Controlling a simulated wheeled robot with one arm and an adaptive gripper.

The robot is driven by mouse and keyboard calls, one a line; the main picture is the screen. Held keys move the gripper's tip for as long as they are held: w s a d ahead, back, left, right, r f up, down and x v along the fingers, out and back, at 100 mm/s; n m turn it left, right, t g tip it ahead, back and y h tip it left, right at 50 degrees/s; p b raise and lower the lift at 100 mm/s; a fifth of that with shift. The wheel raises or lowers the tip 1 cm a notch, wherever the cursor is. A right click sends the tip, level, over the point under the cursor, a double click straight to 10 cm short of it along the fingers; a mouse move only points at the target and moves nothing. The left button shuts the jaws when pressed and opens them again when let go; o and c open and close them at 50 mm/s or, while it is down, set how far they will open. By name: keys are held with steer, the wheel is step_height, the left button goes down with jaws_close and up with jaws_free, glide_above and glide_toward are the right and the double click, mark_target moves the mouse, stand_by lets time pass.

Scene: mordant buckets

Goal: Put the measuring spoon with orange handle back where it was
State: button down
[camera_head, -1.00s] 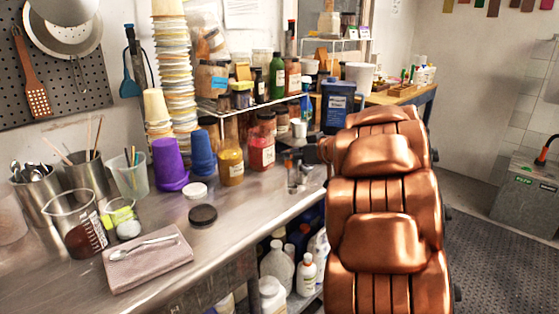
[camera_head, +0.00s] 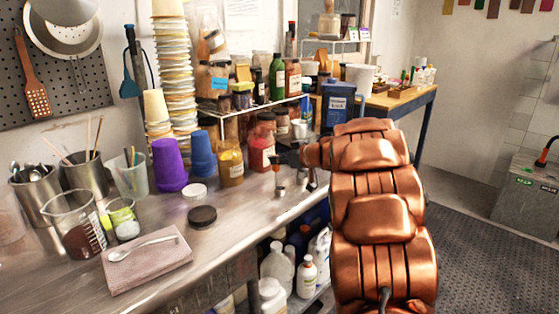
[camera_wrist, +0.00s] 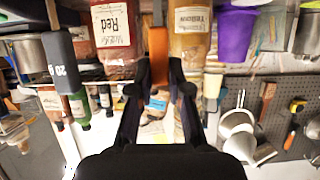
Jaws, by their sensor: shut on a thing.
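My gripper (camera_wrist: 160,88) is shut on the orange handle of the measuring spoon (camera_wrist: 158,58), which stands out between the fingertips in the wrist view. In the head view my gripper (camera_head: 284,157) is at the end of my copper arm, above the right part of the steel counter. The orange handle (camera_head: 277,164) hangs down there, with a small metal bowl (camera_head: 279,190) below it. I cannot tell whether the bowl touches the counter. The red jar (camera_head: 262,150) is just left of and behind the gripper.
The yellow jar (camera_head: 231,163), purple cups (camera_head: 169,165) and blue cups (camera_head: 202,155) stand along the counter (camera_head: 240,222). A black lid (camera_head: 202,216) lies in front. A folded cloth (camera_head: 148,272) bears a plain spoon. A wire shelf (camera_head: 250,108) with jars overhangs the back.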

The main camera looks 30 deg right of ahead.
stand_by(0.3)
steer(key=c, duration=1.1)
jaws_free()
steer(key=v, duration=1.2)
steer(key=shift+p, duration=0.35)
